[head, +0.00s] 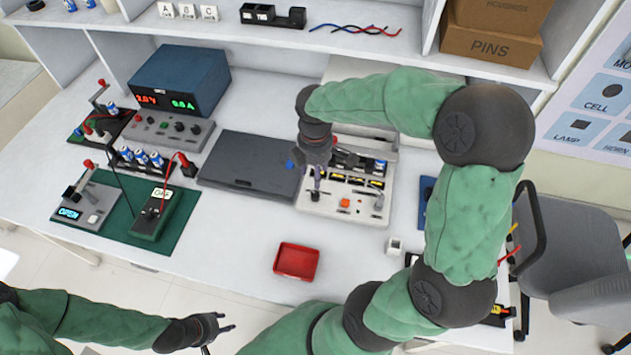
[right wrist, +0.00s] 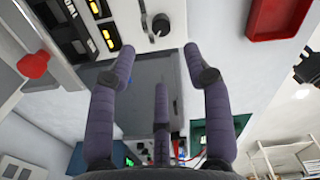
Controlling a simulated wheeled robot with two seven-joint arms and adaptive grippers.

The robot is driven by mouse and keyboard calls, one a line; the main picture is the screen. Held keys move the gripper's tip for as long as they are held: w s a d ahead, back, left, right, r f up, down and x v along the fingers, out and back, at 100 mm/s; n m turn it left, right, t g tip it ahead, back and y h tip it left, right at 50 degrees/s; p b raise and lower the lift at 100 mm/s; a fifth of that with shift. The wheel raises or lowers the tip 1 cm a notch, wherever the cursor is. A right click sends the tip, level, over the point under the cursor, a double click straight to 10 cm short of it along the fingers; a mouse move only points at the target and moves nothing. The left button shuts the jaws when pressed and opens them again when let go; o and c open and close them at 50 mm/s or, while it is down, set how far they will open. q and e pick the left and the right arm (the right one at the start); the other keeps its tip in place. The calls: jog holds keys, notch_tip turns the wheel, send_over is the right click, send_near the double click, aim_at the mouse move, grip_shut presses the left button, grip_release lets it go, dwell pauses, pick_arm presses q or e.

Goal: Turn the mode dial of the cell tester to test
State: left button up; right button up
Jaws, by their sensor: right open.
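In the right wrist view the right gripper's fingers (right wrist: 158,62) are spread and empty, near a dark knob (right wrist: 160,24) on that panel. My left gripper (head: 228,324) is open and empty, in front of the table edge.
A dark grey board (head: 250,165) lies left of the panel. A red tray (head: 297,262) stands in front. A blue power supply (head: 180,80), several cells (head: 142,157) and a unit reading OPEN (head: 85,204) are at the left. Bare white table lies around the red tray.

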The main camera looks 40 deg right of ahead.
aim_at(315, 194)
notch_tip(315, 194, down, 10)
jog(key=b, duration=0.4)
jog(key=shift+s+a+f, duration=0.1)
grip_shut()
